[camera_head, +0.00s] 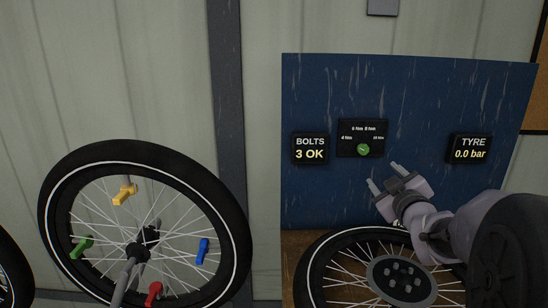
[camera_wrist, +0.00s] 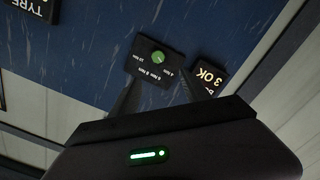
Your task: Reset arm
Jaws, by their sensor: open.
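My gripper (camera_head: 384,178) is in front of the blue panel (camera_head: 420,95), above the lying wheel (camera_head: 345,240). Its two fingers are apart with nothing between them. In the wrist view, my gripper (camera_wrist: 155,90) points at the panel, with the small black dial box (camera_wrist: 148,62) and its green knob (camera_wrist: 158,57) seen beyond the fingers. In the head view the dial box (camera_head: 361,128) is just above and left of the fingertips. Whether the fingers touch the panel cannot be told.
A BOLTS display (camera_head: 310,149) reads 3 OK; a TYRE display (camera_head: 470,149) reads 0.0 bar. An upright spoked wheel (camera_head: 235,190) at left carries yellow (camera_head: 124,192), green (camera_head: 81,246), blue (camera_head: 202,251) and red (camera_head: 154,293) handles. The lying wheel's hub plate (camera_head: 382,273) has several bolts.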

